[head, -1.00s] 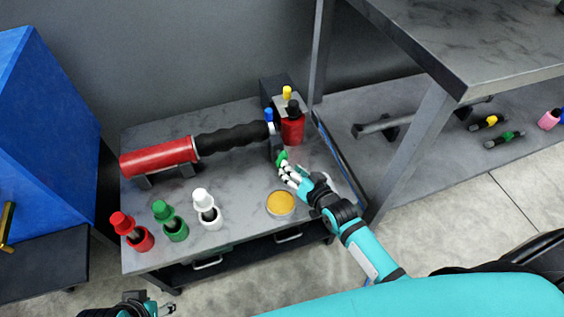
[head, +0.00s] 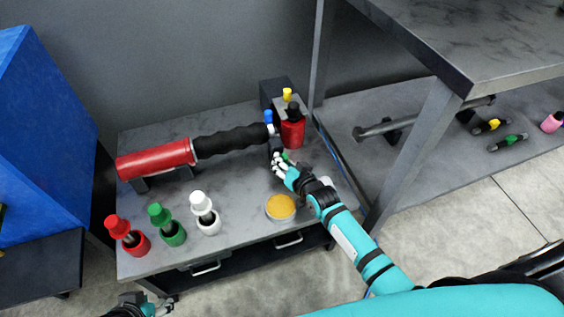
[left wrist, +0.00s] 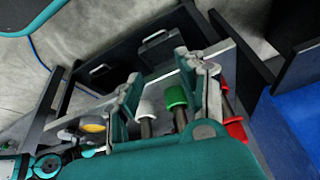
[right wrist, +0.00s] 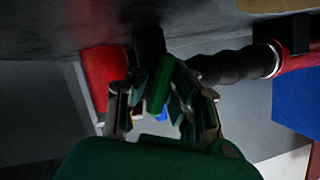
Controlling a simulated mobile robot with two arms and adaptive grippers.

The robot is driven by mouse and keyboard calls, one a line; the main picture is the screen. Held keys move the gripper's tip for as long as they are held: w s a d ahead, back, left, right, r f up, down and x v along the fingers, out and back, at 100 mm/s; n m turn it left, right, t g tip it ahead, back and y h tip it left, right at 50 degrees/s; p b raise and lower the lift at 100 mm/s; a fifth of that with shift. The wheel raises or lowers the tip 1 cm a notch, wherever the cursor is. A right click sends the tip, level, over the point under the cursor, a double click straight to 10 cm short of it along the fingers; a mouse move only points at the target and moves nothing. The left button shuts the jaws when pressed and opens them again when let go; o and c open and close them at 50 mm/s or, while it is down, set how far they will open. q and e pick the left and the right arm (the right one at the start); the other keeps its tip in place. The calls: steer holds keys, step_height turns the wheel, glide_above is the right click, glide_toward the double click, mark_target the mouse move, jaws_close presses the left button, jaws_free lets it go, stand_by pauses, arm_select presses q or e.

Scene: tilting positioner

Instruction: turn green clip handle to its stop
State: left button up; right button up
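The green clip handle (right wrist: 160,85) stands between the two fingers of my right gripper (right wrist: 158,92) in the right wrist view. The fingers are close on either side of it; whether both press on it cannot be told. In the head view my right gripper (head: 277,165) largely hides the handle, and a bit of green (head: 285,157) shows beside the fingers. The handle is at the dark clip end of the bench, below the blue knob (head: 268,117). My left gripper (left wrist: 168,75) is open and empty, low at the front left, away from the clip.
A red cylinder (head: 155,159) with a black ribbed grip (head: 232,140) lies across the bench. A red bottle (head: 293,132) stands behind my right gripper. Red, green and white capped pots stand at the front left, a yellow-topped dish (head: 281,207) at the front. A table leg (head: 412,150) rises at right.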

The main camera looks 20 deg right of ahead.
jaws_close()
steer(key=shift+r+p, duration=0.15)
steer(key=shift+p, duration=0.2)
steer(key=n+p, duration=0.1)
steer(key=p, duration=0.1)
steer(key=shift+r+h+p, duration=0.25)
steer(key=shift+h+p, duration=0.15)
steer(key=shift+f+n+h+p, duration=0.3)
steer(key=shift+n+h+p, duration=0.45)
steer(key=shift+n, duration=0.35)
steer(key=shift+f+n, duration=0.1)
steer(key=shift+n, duration=0.2)
arm_select(q)
step_height(320, 180, down, 8)
steer(key=g, duration=0.1)
steer(key=shift+s+g, duration=0.2)
steer(key=shift+g, duration=0.1)
steer(key=shift+a+f, duration=0.1)
arm_select(e)
steer(key=o, duration=0.6)
jaws_free()
